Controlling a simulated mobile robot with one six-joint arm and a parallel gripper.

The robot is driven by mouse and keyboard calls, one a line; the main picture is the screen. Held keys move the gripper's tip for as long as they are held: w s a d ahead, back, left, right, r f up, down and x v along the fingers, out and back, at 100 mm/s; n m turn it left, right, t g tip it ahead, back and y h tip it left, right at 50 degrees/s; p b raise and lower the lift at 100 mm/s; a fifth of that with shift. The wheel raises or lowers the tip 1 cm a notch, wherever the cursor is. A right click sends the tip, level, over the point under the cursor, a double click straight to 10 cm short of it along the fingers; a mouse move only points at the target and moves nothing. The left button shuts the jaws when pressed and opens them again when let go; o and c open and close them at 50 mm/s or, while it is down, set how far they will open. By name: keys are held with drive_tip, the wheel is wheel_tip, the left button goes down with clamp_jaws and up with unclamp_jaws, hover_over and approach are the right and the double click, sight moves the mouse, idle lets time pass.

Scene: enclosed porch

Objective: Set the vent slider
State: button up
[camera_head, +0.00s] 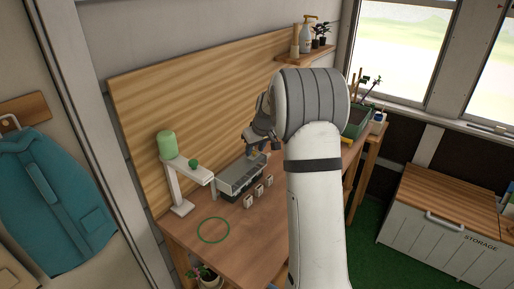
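A grey metal box (232,177) sits on the wooden workbench (190,236), against its wooden back panel. It may be the vent unit, but no slider can be made out clearly. My gripper (254,152) is just above the far right end of this box, pointing down toward it. A small yellowish part shows at its fingertips; I cannot tell whether it touches or holds it. The fingers are small and dark here, and my white arm hides the bench to the right.
A white stand with a green top (167,145) is left of the box. Small white blocks (258,190) stand in front. A green ring (213,230) lies on the bench. A planter (355,122) is behind my arm. A storage chest (440,226) stands at right.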

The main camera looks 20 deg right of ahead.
clamp_jaws()
idle(0.3)
